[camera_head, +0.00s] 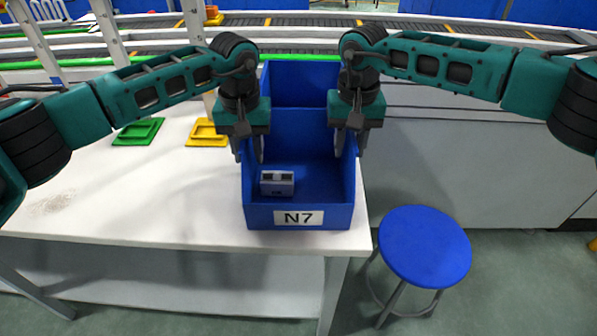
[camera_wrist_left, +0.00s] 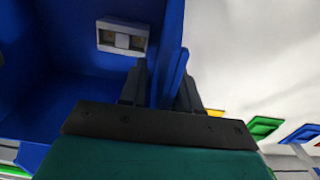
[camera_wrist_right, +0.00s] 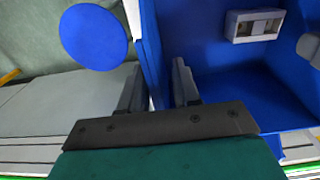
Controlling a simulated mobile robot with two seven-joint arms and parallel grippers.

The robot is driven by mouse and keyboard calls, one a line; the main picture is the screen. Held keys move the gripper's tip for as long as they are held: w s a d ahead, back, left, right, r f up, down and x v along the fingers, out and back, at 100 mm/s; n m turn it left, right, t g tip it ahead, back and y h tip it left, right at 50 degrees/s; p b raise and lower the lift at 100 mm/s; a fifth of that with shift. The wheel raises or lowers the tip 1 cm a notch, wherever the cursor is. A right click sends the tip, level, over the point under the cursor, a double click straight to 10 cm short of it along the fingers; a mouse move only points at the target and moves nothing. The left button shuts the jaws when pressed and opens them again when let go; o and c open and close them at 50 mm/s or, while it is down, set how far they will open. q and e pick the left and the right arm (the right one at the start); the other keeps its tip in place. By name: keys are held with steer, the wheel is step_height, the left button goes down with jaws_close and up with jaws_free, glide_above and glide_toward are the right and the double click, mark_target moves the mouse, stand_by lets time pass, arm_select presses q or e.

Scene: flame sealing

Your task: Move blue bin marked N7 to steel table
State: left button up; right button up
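The blue bin marked N7 (camera_head: 335,216) stands on the right end of a white-topped table, its label facing the front. A small grey box-shaped part (camera_head: 277,183) lies inside; it shows in both wrist views. My left gripper (camera_head: 248,150) straddles the bin's left wall, one finger inside and one outside; the wall stands between the fingers in the left wrist view (camera_wrist_left: 162,90). My right gripper (camera_head: 350,144) straddles the right wall likewise, as the right wrist view (camera_wrist_right: 158,88) shows. Both grippers look open, with gaps beside the walls. The inner rear of the bin is partly hidden.
Another blue bin (camera_head: 297,85) stands directly behind. Green (camera_head: 138,132) and yellow (camera_head: 205,134) trays lie left on the white table (camera_head: 130,205). A blue stool (camera_head: 424,246) stands at the right front. Conveyors (camera_head: 300,32) run across the back.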

arm_select(q)
jaws_close()
arm_select(e)
jaws_close()
arm_select(q)
steer(key=shift+r, duration=0.25)
arm_select(e)
steer(key=shift+r, duration=0.2)
